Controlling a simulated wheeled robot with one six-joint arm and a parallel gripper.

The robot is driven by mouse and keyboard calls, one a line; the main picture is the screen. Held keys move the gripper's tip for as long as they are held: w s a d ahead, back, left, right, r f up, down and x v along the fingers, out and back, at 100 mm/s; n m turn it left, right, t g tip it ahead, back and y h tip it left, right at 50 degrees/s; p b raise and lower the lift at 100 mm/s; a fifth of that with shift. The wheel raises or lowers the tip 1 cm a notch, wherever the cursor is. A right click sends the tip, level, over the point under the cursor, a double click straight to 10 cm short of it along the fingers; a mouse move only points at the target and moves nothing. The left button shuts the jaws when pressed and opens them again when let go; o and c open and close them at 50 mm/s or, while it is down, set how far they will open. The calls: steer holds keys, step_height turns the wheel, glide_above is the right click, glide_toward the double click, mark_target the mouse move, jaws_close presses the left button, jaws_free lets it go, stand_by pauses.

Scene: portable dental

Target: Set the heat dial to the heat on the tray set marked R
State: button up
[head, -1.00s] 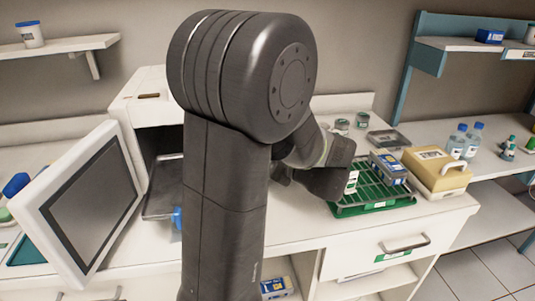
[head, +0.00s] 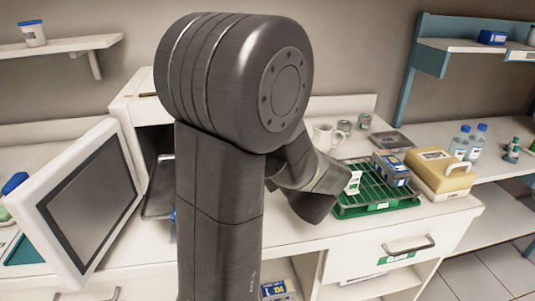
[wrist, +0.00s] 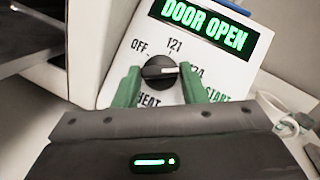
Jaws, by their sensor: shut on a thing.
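The black heat dial (wrist: 159,73) shows in the wrist view on a white panel marked OFF, 121, a partly covered number, HEAT and START. Its white pointer line points right, roughly toward the partly covered number. My gripper (wrist: 160,80) has its green fingers on either side of the dial and is shut on it. A lit display (wrist: 205,23) above reads DOOR OPEN. In the head view my arm hides the dial and the gripper. A green rack (head: 378,206) holds a blue-and-grey box (head: 389,167) and a white-green packet (head: 353,183); I cannot read an R.
The steriliser's open door (head: 85,200) juts out at the left. A tan case (head: 441,174) stands right of the rack. A white mug (head: 325,138), small tins (head: 364,121) and a dark tray (head: 391,141) stand behind. Bottles (head: 467,142) are at the right.

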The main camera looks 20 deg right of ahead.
steer(key=o, duration=1)
steer(key=shift+c, duration=0.2)
steer(key=s, duration=1.3)
steer(key=shift+s+d, duration=0.2)
steer(key=shift+s, duration=0.2)
steer(key=w, duration=1.4)
steer(key=shift+a, duration=0.2)
steer(key=shift+s, duration=0.1)
